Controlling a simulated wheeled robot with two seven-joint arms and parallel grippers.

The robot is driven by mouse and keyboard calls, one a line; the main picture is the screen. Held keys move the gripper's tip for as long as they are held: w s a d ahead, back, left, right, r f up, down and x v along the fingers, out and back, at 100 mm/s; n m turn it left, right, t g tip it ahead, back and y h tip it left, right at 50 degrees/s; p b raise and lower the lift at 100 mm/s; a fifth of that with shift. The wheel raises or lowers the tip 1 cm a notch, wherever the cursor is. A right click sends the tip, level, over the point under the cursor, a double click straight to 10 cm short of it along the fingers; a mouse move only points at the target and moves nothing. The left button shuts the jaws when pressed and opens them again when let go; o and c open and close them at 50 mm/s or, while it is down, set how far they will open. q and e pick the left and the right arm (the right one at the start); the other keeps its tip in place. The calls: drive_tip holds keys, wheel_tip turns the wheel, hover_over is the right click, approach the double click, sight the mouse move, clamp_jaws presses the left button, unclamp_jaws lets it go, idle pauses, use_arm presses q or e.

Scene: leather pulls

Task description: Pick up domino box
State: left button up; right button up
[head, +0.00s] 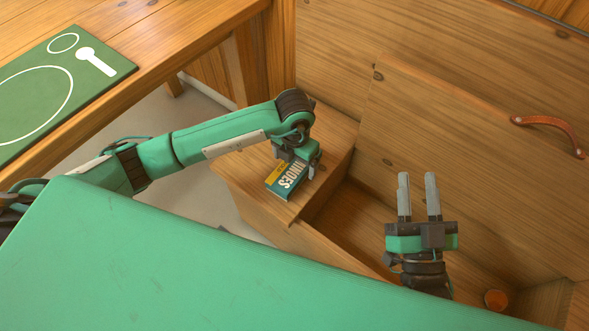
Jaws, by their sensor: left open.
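The domino box (286,183), teal with a yellow part and white lettering, lies on a wooden ledge (245,175) at the middle of the head view. My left gripper (309,170) is open at the box's far end, pointing down, and covers part of the box and its lettering. One finger shows beside the box's right edge; the other is hidden. I cannot tell whether they touch the box. My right gripper (418,180) is open and empty, its two fingers apart, over the open compartment to the right of the box.
The open wooden compartment (350,215) lies right of the ledge, with a small orange round thing (495,299) at its bottom. A raised wooden panel (450,140) with a leather pull (548,128) stands behind. A wooden table (165,50) with a green placemat (105,62) is at upper left.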

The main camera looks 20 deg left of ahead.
sight(294, 165)
use_arm(q)
drive_tip(key=f, duration=0.3)
drive_tip(key=shift+w+a+f+b, duration=0.1)
drive_tip(key=shift+w+f+b, duration=0.1)
drive_tip(key=shift+b, duration=0.2)
drive_tip(key=shift+f, duration=0.25)
drive_tip(key=c, duration=1.2)
use_arm(e)
drive_tip(key=r+t, duration=0.1)
drive_tip(key=d+r+t, duration=0.1)
drive_tip(key=r, duration=0.1)
drive_tip(key=r+t, duration=0.1)
drive_tip(key=shift+s+d+r, duration=0.3)
drive_tip(key=shift+r, duration=0.1)
